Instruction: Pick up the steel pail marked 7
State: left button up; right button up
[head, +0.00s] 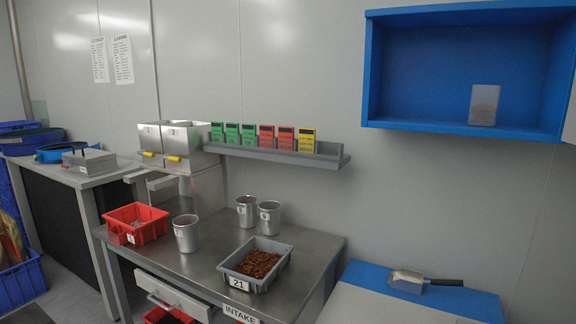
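Three steel pails stand upright on the steel table. One pail (187,235) stands at the left, beside the red bin. Two more stand close together at the back, a left one (247,214) and a right one (270,219). Each has a small dark mark on its side, too small to read surely, so I cannot tell which is marked 7. Neither of my grippers is in view.
A red bin (137,236) and a grey bin (285,268) labelled 21, holding brown bits, sit on the table (212,262). A shelf (285,155) with coloured cards is above. An open drawer (172,296) is below. A metal scoop (407,281) lies on the blue-and-white surface at right.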

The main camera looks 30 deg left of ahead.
aim_at(186, 227)
jog(key=u, duration=1.6)
jog(key=i+j+z, duration=0.25)
jog(key=i+j, duration=0.65)
